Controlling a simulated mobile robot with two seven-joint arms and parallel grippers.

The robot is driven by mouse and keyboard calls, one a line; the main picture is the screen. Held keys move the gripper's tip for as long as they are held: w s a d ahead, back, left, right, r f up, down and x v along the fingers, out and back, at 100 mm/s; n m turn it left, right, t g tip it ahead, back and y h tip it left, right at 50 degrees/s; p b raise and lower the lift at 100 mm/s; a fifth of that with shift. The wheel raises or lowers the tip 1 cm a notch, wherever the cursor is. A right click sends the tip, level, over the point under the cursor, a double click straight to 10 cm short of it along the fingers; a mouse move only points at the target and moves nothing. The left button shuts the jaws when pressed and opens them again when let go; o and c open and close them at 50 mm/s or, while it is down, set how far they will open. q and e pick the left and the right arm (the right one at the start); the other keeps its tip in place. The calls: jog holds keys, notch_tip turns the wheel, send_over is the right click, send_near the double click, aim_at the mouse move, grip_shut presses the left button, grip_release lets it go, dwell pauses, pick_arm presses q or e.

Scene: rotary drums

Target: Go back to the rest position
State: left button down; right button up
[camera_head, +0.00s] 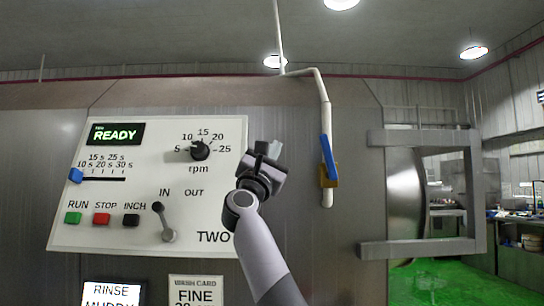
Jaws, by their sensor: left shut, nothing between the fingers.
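My left gripper (268,150) is shut and empty, raised in front of the right edge of a white control panel (120,243). Its arm rises from the bottom middle of the view. The panel has a READY display (115,134), a black rpm knob (200,151), a blue slider (76,175) at the left end of its track, and a lever (163,222) below the IN and OUT labels. Green RUN (73,218), red STOP (102,219) and black INCH (131,220) buttons sit along the lower left. My right gripper is out of view.
A white pipe (324,100) with a blue-handled valve (327,158) runs down the metal wall right of my gripper. A grey frame (375,195) surrounds an opening farther right, with green floor (450,283) beyond. Two signs, RINSE MUDDY (113,294) and FINE (195,291), are below the panel.

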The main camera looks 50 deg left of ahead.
pick_arm(q)
jog(key=shift+s, duration=0.3)
jog(key=shift+f, duration=0.1)
dwell(0.3)
